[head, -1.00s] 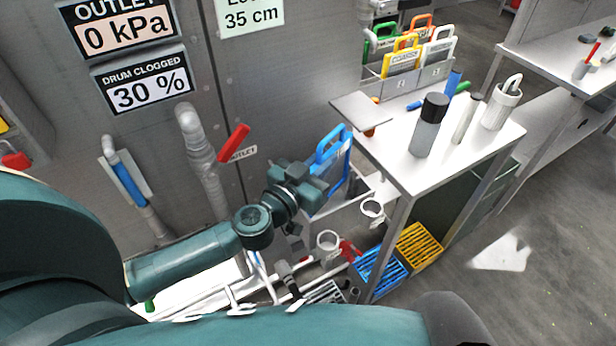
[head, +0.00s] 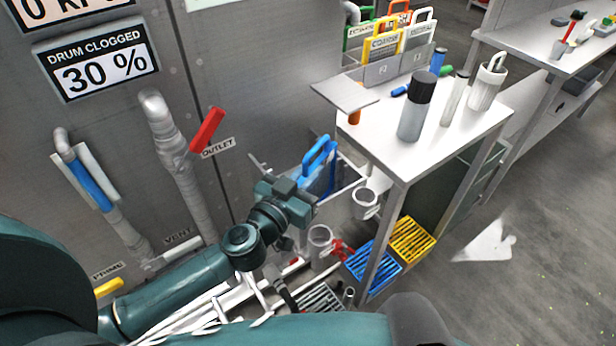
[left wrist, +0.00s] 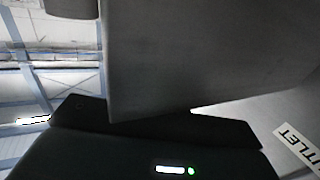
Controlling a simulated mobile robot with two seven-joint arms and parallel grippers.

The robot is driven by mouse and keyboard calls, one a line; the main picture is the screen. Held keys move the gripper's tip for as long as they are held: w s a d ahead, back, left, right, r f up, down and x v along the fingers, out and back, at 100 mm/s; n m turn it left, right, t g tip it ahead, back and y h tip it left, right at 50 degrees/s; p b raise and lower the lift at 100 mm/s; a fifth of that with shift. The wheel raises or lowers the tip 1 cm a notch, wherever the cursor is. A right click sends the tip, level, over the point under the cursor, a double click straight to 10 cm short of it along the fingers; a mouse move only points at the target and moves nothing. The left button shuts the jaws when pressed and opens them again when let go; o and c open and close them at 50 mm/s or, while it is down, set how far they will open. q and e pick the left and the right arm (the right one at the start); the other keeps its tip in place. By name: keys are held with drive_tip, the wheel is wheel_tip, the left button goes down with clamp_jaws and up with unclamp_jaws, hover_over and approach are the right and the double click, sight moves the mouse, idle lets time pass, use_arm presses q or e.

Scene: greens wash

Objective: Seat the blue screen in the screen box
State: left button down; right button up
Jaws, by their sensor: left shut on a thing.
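The blue screen (head: 318,172), with a blue loop handle on top, stands roughly upright within the open top of the pale grey screen box (head: 348,182). Its lower part is hidden by the box and by my gripper, so I cannot tell how deep it sits. My left gripper (head: 302,200) is at the near left side of the screen, shut on it; the fingertips are mostly hidden. In the left wrist view a plain grey surface fills the middle above the dark gripper body (left wrist: 150,150); the grip itself does not show. My right gripper is not in view.
A white table (head: 440,130) right of the box carries bottles and a rack of coloured screens (head: 385,65). A red outlet lever (head: 207,130) and pipes line the wall at left.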

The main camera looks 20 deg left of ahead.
use_arm(q)
drive_tip(key=c, duration=1.8)
unclamp_jaws()
drive_tip(key=shift+f, duration=0.1)
drive_tip(key=shift+c, duration=0.2)
drive_tip(key=o, duration=0.4)
